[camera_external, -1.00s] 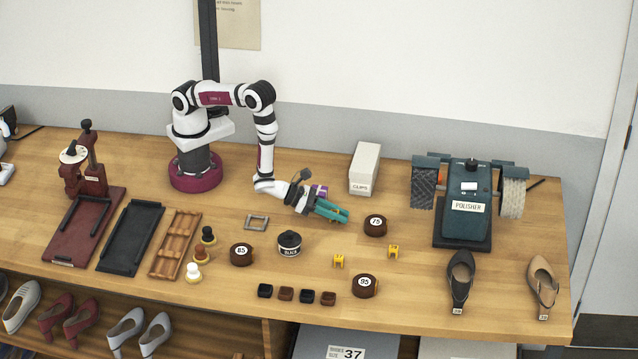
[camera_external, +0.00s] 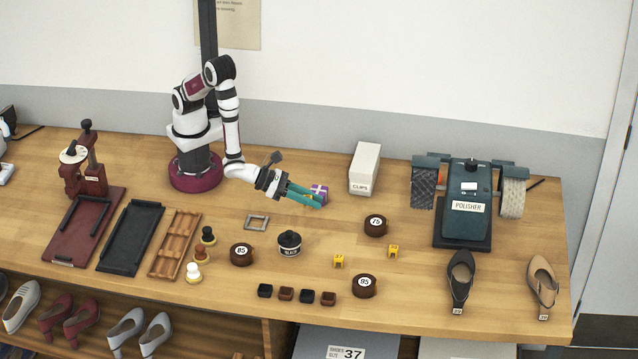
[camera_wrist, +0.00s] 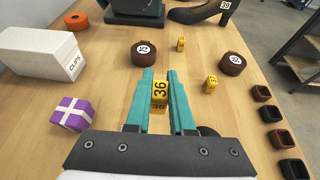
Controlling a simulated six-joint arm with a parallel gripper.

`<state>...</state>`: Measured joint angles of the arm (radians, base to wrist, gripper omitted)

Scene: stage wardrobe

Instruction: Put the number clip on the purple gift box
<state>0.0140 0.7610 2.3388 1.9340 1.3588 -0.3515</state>
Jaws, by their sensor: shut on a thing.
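My gripper (camera_external: 312,200) is shut on a yellow number clip marked 36 (camera_wrist: 160,91), which sits between the teal fingertips in the wrist view. The purple gift box (camera_wrist: 74,113) with a white ribbon stands on the table to the left of my fingers in the wrist view. In the external view the gift box (camera_external: 320,189) is just behind the fingertips and partly hidden by them. Two other yellow number clips stand on the table, one nearer (camera_external: 339,261) and one farther right (camera_external: 393,251).
A white CLIPS box (camera_external: 364,168) stands behind right of the gift box. Brown round tins marked 75 (camera_external: 375,225), 85 (camera_external: 241,254) and 95 (camera_external: 364,285) and a black jar (camera_external: 289,244) stand around. The polisher (camera_external: 465,205) is at right.

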